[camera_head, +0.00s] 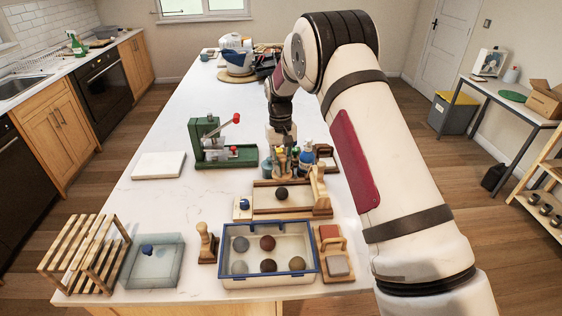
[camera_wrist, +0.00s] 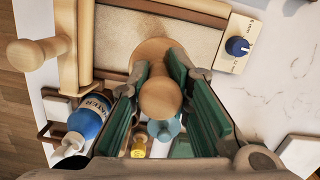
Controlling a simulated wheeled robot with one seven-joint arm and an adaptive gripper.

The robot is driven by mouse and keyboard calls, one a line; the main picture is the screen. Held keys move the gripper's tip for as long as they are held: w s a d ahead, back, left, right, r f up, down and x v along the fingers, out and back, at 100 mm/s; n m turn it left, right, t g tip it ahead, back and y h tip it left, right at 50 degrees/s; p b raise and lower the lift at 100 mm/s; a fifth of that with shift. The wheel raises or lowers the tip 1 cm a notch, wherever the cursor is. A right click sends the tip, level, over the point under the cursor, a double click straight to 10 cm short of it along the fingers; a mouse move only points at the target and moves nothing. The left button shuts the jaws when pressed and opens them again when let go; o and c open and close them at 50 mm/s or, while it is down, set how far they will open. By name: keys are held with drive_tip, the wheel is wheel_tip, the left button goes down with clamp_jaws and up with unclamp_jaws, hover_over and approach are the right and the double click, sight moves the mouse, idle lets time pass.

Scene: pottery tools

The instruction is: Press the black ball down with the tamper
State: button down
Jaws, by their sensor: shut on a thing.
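A very dark ball (camera_head: 282,193), seemingly the black one, sits on the pale work board (camera_head: 262,205). My gripper (camera_wrist: 160,105) is shut on a wooden tamper (camera_wrist: 160,98), with its round knob between the fingers and its wider base beyond. In the head view my gripper (camera_head: 281,148) is just behind the board, among the tool bottles, and the tamper is hard to make out there. The board also shows in the wrist view (camera_wrist: 130,40), where I do not see the ball; the tamper may hide it.
A blue-rimmed tray (camera_head: 222,255) of several balls stands in front of the board. A wooden knobbed tool (camera_head: 207,243) stands left of it. A blue water bottle (camera_wrist: 88,118) and a wooden roller handle (camera_wrist: 25,55) are close to my gripper. A green press (camera_head: 210,145) stands left; the white tabletop between is bare.

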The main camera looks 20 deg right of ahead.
sight(282, 177)
drive_tip(key=shift+w+f+b, duration=0.3)
drive_tip(key=shift+f+b, duration=0.35)
drive_tip(key=r+b, duration=0.1)
drive_tip(key=b, duration=0.2)
drive_tip(key=shift+w+m, duration=0.35)
drive_tip(key=shift+m, duration=0.05)
drive_tip(key=shift+r+m+b, duration=0.25)
drive_tip(key=shift+m+b, duration=0.15)
drive_tip(key=shift+b, duration=0.75)
drive_tip(key=shift+s+r+m+b, duration=0.3)
drive_tip(key=shift+s+b, duration=0.15)
drive_tip(key=shift+b, duration=0.2)
drive_tip(key=shift+s+f+b, duration=0.1)
drive_tip(key=shift+f+b, duration=0.35)
drive_tip(key=shift+f, duration=2.4)
drive_tip(key=shift+f, duration=0.8)
drive_tip(key=shift+r, duration=0.9)
drive_tip(key=shift+f, duration=1.05)
drive_tip(key=shift+r, duration=0.9)
